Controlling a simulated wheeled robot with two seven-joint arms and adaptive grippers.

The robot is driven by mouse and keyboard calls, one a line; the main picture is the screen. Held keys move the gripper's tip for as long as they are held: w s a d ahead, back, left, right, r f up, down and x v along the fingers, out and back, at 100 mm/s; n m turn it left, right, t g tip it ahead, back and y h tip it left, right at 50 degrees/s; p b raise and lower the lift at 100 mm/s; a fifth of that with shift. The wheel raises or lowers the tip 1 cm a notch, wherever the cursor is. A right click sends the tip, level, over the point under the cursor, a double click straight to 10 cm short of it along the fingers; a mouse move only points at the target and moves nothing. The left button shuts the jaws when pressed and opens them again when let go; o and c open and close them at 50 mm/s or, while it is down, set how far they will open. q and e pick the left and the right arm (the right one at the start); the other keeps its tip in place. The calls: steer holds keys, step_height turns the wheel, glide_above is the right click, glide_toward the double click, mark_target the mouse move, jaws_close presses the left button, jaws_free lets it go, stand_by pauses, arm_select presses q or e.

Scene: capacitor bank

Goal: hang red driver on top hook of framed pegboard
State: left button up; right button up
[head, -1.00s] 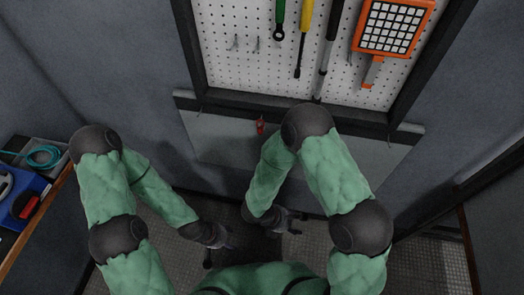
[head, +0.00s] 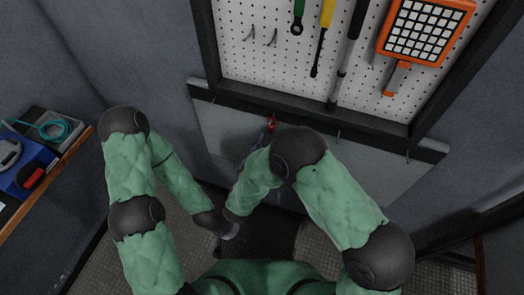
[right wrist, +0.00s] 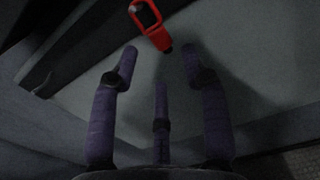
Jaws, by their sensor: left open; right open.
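The red driver (head: 271,126) is on the grey panel just below the pegboard's dark lower frame bar; a hook shows just above it. In the right wrist view the red driver (right wrist: 152,25) shows its red loop-shaped end and dark tip beyond my fingertips. My right gripper (head: 263,137) is open and empty, close below the driver; its spread fingers (right wrist: 160,65) show in the wrist view. My left gripper (head: 230,231) is low, away from the board, its fingers mostly hard to see. The framed pegboard (head: 235,65) has two bare hooks (head: 261,36) at its upper left.
A green wrench (head: 298,15), a yellow screwdriver (head: 322,35), a black-handled tool (head: 349,45) and an orange gridded device (head: 427,30) hang on the pegboard. A side bench (head: 60,160) with a blue item is at left.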

mark_target(271, 129)
steer(key=shift+b+x, duration=0.9)
steer(key=shift+x, duration=2.8)
jaws_close()
steer(key=shift+f, duration=0.1)
steer(key=shift+s+r, duration=0.15)
steer(key=shift+r, duration=0.25)
steer(key=shift+r, duration=0.1)
steer(key=shift+s+a+r+p, duration=0.15)
steer(key=shift+s+r+p, duration=0.2)
steer(key=shift+s+p, duration=0.1)
steer(key=shift+v, duration=1.2)
steer(key=v, duration=0.9)
steer(key=shift+s+p, duration=0.35)
